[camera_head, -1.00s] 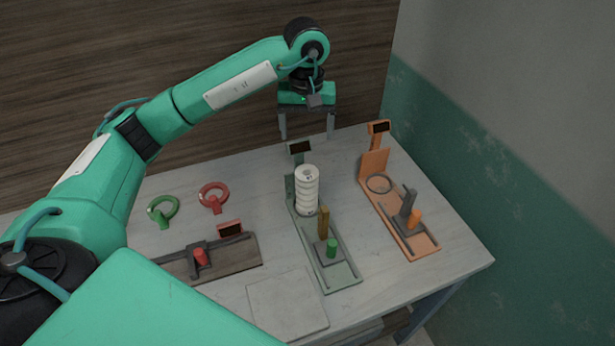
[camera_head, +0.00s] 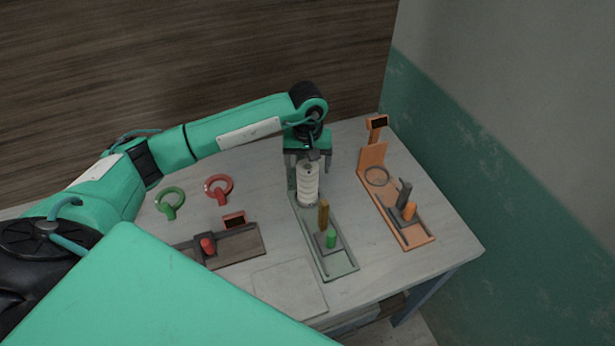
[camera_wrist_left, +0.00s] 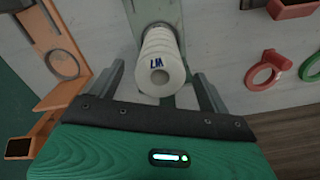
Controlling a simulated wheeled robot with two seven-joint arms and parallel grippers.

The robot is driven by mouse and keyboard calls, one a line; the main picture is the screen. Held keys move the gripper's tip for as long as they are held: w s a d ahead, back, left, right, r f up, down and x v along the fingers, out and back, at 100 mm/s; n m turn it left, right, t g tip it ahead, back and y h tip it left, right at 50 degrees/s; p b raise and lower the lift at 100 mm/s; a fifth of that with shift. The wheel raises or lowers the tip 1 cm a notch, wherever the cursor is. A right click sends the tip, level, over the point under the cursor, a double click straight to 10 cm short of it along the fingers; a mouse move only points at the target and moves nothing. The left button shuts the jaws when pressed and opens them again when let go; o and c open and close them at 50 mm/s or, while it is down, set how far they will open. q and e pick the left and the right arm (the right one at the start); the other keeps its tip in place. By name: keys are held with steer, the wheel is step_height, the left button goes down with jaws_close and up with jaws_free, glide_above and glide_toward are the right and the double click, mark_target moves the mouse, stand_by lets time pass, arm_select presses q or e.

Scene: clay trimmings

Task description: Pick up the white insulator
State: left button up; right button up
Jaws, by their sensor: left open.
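The white insulator (camera_head: 307,184) is a ribbed upright cylinder standing on the back part of the grey-green stand (camera_head: 340,268). In the left wrist view the insulator (camera_wrist_left: 160,62) shows its top end with a dark hole and blue lettering. My left gripper (camera_head: 306,164) is open and points down at the insulator's top. In the left wrist view its two fingers (camera_wrist_left: 161,85) stand apart on either side of the insulator, with gaps; whether either touches is not clear, but none seems to. The insulator's base is partly hidden in the wrist view. My right gripper is not in view.
An orange stand (camera_head: 419,243) with a ring and grey and orange posts is to the right. A brown stand (camera_head: 245,252) with a red knob is to the left. Green (camera_head: 170,203) and red (camera_head: 219,190) rings lie at the back left. A flat square plate (camera_head: 290,287) is in front.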

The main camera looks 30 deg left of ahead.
arm_select(q)
steer(key=shift+f, duration=0.75)
steer(key=shift+c, duration=0.3)
jaws_close()
steer(key=shift+w+r, duration=0.1)
steer(key=shift+r, duration=0.05)
